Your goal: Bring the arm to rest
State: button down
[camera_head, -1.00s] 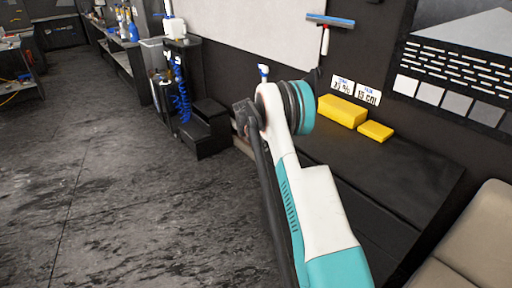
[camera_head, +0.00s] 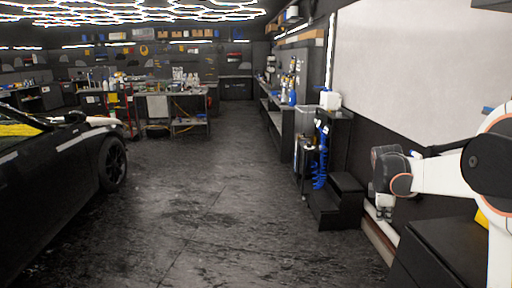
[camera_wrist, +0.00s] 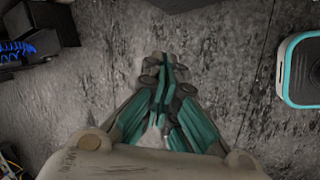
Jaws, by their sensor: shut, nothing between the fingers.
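My gripper (camera_head: 384,213) hangs at the end of my white arm at the right of the head view, pointing down beside the dark bench. In the wrist view, my gripper (camera_wrist: 166,62) has its teal fingers together above the grey floor, with nothing between them. The arm reaches left from the right edge, roughly level at the gripper end. Its lower part is cut off by the frame.
A black step unit (camera_head: 338,200) stands left of my gripper. A dark bench (camera_head: 440,252) is below the arm at the right, along the wall with a white board (camera_head: 410,70). A black car (camera_head: 60,180) stands at the left. The floor (camera_head: 215,205) between is clear.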

jog(key=s+a+r+m+t+y, duration=0.1)
jog(key=s+a+r+m, duration=0.2)
jog(key=s+a+r, duration=0.35)
jog(key=s+a+r+m+t+y, duration=0.1)
jog(key=s+a+r+m+t, duration=0.15)
jog(key=s+a, duration=0.65)
jog(key=s+a+f+m, duration=0.2)
jog(key=s+a+m, duration=0.1)
jog(key=s, duration=0.6)
jog(key=s+a+f+m+y, duration=0.1)
jog(key=s+a+f+m, duration=0.1)
jog(key=s, duration=0.7)
jog(key=shift+s+a+f+m+t, duration=0.35)
jog(key=shift+a+m, duration=0.55)
jog(key=shift+m, duration=0.35)
